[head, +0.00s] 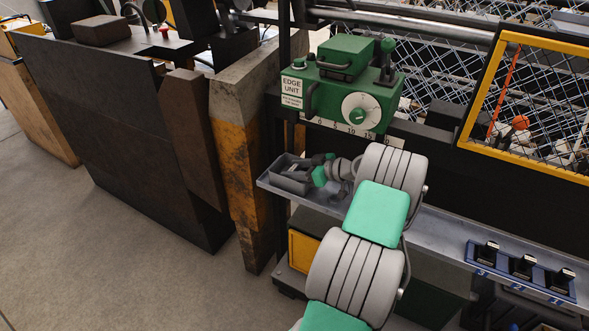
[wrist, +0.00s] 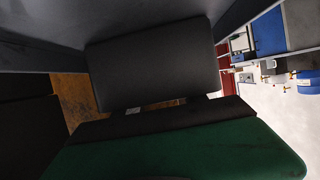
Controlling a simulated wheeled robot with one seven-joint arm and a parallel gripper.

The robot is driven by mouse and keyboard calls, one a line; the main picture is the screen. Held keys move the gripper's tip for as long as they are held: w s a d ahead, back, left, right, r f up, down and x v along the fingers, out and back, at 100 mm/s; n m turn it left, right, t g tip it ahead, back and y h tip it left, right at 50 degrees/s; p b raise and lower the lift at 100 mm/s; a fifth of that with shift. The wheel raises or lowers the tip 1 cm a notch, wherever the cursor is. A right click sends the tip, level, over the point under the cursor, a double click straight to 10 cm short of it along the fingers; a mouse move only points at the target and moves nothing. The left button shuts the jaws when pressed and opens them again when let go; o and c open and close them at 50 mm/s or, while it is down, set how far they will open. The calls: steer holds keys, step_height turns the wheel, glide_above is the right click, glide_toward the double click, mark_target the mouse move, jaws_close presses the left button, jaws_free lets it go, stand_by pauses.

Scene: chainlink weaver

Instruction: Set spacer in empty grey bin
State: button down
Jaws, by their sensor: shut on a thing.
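My gripper (head: 308,169) is at the left end of a grey metal shelf, at a small grey bin (head: 289,187). It is shut on a small dark piece, which I take to be the spacer; it is mostly hidden in the head view. In the wrist view a dark grey block (wrist: 152,66) fills the middle, close to the camera; it may be the held spacer, but I cannot tell surely. Whether the piece touches the bin is not clear, and the bin's inside is mostly hidden.
A green edge unit (head: 345,85) with a white dial stands just behind my gripper. A worn orange and brown post (head: 236,150) is close on the left. A blue rack (head: 520,270) with black pieces sits on the shelf's right. The shelf between (head: 445,235) is clear.

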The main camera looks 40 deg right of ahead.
steer(key=shift+f, duration=0.1)
steer(key=c, duration=0.9)
jaws_free()
steer(key=shift+r, duration=0.25)
steer(key=v, duration=1.2)
steer(key=shift+b, duration=0.35)
